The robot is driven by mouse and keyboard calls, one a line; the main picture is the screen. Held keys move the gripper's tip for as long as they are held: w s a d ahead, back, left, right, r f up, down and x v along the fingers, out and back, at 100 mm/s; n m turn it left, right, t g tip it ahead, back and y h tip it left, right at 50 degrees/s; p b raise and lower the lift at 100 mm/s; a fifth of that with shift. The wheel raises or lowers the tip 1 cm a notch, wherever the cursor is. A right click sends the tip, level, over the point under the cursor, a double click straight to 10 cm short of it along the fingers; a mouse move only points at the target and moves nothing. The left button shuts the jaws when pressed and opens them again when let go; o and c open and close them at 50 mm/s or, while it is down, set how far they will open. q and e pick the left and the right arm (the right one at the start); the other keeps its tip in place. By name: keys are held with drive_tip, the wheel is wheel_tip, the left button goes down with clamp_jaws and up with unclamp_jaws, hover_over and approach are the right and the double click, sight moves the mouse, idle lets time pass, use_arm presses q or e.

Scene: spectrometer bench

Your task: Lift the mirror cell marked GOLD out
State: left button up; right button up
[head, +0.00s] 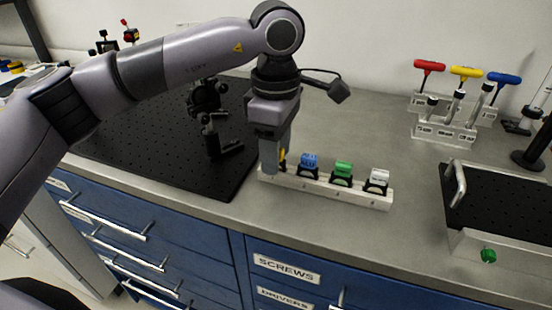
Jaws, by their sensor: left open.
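A pale rack (345,192) stands along the front of the bench and holds a row of small mirror cells in black mounts. A yellow one (283,158) at the left end is mostly hidden behind my left gripper; no GOLD marking can be read. To its right stand a blue cell (309,161), a green cell (343,169) and a white cell (378,177). My left gripper (272,166) points down at the left end of the rack, with its fingers open at the yellow cell. Whether they touch it cannot be told. My right gripper is out of view.
A black perforated breadboard (140,150) with dark optic mounts (208,100) lies at the left. A clear stand (442,132) with red, yellow and blue T-handle tools is at the back right. A black-topped tray with a handle (500,200) sits right. Bench between is clear.

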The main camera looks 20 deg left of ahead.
use_arm(q)
drive_tip(key=c, duration=0.8)
drive_tip(key=shift+r, duration=0.1)
drive_tip(key=shift+c, duration=0.2)
